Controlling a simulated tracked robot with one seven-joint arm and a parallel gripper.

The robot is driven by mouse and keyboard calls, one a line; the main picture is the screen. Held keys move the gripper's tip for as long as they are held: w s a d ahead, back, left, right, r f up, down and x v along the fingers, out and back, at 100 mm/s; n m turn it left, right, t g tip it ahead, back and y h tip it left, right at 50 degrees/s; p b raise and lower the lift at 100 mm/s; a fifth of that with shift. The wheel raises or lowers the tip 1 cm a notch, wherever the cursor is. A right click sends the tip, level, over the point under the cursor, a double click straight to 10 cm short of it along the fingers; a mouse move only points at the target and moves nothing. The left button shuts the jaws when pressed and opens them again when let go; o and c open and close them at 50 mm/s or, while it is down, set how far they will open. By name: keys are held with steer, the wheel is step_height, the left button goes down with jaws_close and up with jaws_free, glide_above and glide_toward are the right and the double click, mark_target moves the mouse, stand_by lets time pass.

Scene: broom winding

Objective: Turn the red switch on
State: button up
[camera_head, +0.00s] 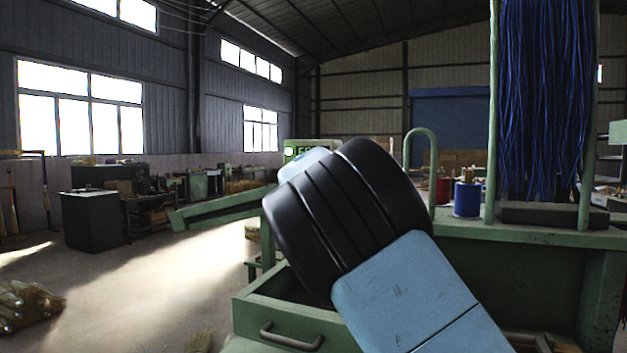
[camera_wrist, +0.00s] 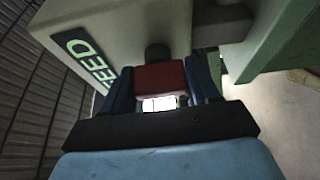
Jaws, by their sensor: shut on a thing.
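In the wrist view, the red switch (camera_wrist: 160,77) sits below a dark round stem on the underside or face of a pale box labelled "FEED" (camera_wrist: 85,62). My gripper (camera_wrist: 163,90) has its two blue fingers on either side of the red switch, shut on it. In the head view, my own black and blue arm covers the switch and the gripper. Only part of the green-lit label on the box (camera_head: 300,150) shows past the arm.
A green bench with a drawer (camera_head: 290,335) stands below my arm. Blue bristle strands (camera_head: 545,95) hang at the right, near a blue spool (camera_head: 467,199) and a red spool (camera_head: 442,190). A green beam (camera_wrist: 280,40) is close at the right of the wrist view. Floor at left is mostly open.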

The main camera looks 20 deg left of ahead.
steer(key=shift+a+f, duration=0.1)
steer(key=shift+f, duration=0.05)
steer(key=o, duration=0.8)
steer(key=shift+o, duration=0.8)
steer(key=shift+s, duration=0.1)
steer(key=v, duration=1.3)
steer(key=shift+s, duration=0.25)
